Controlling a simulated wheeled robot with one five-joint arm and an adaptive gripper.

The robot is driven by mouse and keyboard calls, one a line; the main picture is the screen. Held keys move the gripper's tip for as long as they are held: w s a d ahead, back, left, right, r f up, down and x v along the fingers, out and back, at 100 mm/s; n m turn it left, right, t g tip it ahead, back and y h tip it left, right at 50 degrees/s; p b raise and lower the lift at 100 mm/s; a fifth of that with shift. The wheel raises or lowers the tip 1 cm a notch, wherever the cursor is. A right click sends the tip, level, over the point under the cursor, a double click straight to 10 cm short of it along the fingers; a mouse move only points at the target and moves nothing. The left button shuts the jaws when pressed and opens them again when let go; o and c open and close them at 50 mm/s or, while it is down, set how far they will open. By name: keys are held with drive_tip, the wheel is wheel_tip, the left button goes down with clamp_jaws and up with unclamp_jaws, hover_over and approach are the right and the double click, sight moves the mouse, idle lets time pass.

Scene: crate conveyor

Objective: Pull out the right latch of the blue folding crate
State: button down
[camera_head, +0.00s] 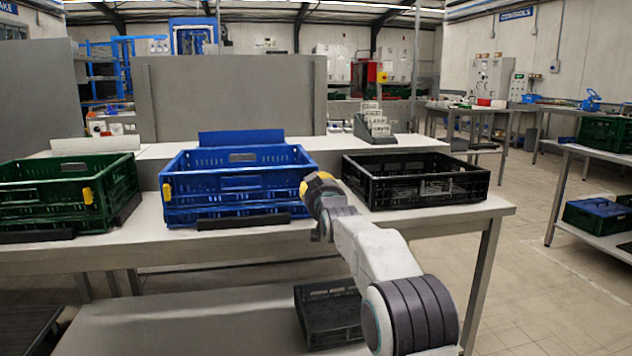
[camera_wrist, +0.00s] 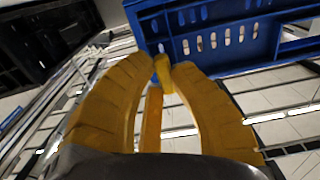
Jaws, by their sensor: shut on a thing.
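The blue folding crate (camera_head: 235,182) stands upright on the table between a green and a black crate. A yellow latch (camera_head: 167,192) shows on its left front corner. My gripper (camera_head: 305,188) is at the crate's right front corner and hides the right latch in the head view. In the wrist view, my yellow gripper fingers (camera_wrist: 163,72) are shut on the yellow right latch (camera_wrist: 163,70), beside the blue crate wall (camera_wrist: 210,43). Whether the latch stands out from the crate cannot be told.
The green crate (camera_head: 60,193) stands to the left and the black crate (camera_head: 415,180) close to the right of my gripper. Another dark crate (camera_head: 328,312) sits on the lower shelf. The table's front edge (camera_head: 240,232) lies below the crates.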

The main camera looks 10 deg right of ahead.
drive_tip(key=c, duration=1.1)
unclamp_jaws()
drive_tip(key=shift+w, duration=0.1)
drive_tip(key=shift+o, duration=0.2)
drive_tip(key=s, duration=1.2)
